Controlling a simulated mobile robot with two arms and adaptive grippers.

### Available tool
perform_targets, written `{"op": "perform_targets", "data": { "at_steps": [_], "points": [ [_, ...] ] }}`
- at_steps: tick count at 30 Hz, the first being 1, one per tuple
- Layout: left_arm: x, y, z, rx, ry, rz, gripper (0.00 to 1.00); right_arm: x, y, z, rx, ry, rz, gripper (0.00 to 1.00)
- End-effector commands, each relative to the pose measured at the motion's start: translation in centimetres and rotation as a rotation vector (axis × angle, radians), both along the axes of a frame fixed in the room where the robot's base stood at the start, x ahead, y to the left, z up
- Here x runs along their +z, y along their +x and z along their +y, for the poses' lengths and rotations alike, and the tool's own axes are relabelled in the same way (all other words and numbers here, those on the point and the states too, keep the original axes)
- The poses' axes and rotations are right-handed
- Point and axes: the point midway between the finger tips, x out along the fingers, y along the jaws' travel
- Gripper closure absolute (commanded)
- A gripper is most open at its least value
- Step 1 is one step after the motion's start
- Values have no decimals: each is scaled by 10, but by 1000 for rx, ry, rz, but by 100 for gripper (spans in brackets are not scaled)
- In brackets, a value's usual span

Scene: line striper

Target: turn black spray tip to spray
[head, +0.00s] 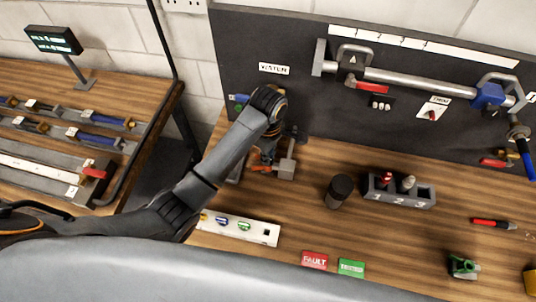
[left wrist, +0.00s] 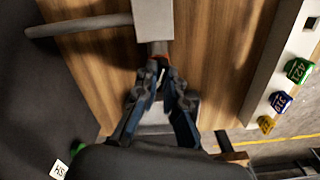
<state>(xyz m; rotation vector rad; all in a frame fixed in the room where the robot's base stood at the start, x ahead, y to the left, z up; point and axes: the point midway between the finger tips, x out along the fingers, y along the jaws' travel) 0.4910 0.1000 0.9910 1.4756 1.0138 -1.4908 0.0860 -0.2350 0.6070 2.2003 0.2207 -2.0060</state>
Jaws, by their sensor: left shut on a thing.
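In the left wrist view the fingers (left wrist: 160,84) are closed together at the near end of the fitting's grey block (left wrist: 153,18), beside an orange-red part (left wrist: 158,58). The gripper is shut on what appears to be the black spray tip. The tip is mostly hidden between the fingers, and which way it points cannot be told. My right gripper is not in view.
A black cylinder (head: 339,191) and a grey numbered holder (head: 410,196) stand to the right. A white strip (head: 262,232) with coloured tags lies in front. Red FAULT (head: 315,260) and green (head: 351,267) cards lie near the front edge. A black panel (head: 290,40) stands behind.

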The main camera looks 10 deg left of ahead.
Motion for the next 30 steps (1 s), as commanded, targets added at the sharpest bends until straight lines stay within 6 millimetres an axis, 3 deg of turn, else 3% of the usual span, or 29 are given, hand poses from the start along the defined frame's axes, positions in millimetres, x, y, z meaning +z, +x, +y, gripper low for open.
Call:
{"op": "perform_targets", "data": {
  "at_steps": [3,6,13,14,17,26,30],
  "points": [
    [-5,-5,-3,240,-3,17,100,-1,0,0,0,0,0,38],
    [-5,-5,-1,354,1,17,100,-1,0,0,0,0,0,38],
    [-6,-5,0,381,4,16,100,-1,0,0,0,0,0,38],
    [-6,-5,0,380,4,16,84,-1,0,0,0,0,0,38],
    [-5,-4,0,380,3,14,64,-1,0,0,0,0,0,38],
    [-3,-2,0,379,1,6,64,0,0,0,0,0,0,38],
    [-2,-1,0,379,1,4,38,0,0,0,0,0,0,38]
  ]
}}
